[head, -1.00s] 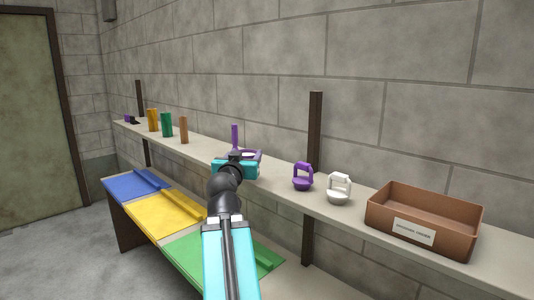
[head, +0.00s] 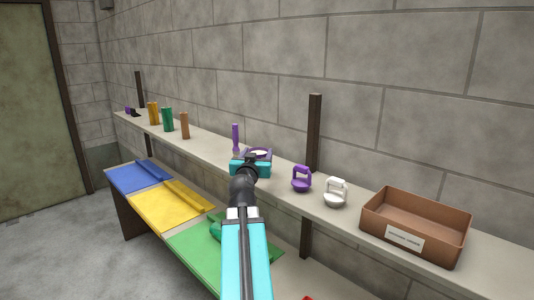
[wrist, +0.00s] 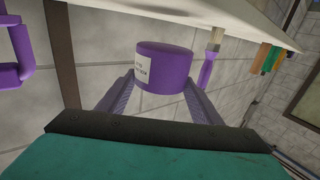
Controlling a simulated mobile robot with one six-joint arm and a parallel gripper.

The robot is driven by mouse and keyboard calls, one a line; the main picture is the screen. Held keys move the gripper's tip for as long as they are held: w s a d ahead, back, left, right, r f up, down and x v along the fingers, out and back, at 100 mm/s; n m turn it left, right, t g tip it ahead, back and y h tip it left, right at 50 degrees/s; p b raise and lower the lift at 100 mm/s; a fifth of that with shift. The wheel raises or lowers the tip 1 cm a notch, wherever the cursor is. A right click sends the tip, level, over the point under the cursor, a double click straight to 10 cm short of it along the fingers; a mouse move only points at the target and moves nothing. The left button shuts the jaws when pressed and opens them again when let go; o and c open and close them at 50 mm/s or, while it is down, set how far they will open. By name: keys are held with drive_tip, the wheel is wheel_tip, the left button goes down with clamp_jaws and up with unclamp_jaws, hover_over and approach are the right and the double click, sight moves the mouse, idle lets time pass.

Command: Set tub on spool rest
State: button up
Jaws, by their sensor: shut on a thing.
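My gripper (wrist: 160,88) is shut on a purple tub (wrist: 165,65) with a white label, its fingers on either side. In the head view the purple rim of the tub (head: 264,152) shows just beyond my gripper (head: 251,160), over the shelf. My gripper partly hides it, and I cannot tell whether the tub touches the shelf. A slim upright purple stick (head: 236,137) stands close to its left; it also shows in the wrist view (wrist: 207,70). I cannot tell which thing is the spool rest.
A purple handled piece (head: 301,184), a white handled piece (head: 335,196) and a brown labelled box (head: 416,222) stand to the right on the shelf (head: 205,145). Orange (head: 153,114), green (head: 167,120) and brown (head: 185,126) cylinders stand left. Coloured mats (head: 160,212) lie below.

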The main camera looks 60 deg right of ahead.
sight(264, 149)
drive_tip(key=shift+s+d+f+p, duration=0.15)
drive_tip(key=shift+d+p, duration=0.5)
drive_tip(key=shift+d, duration=1.6)
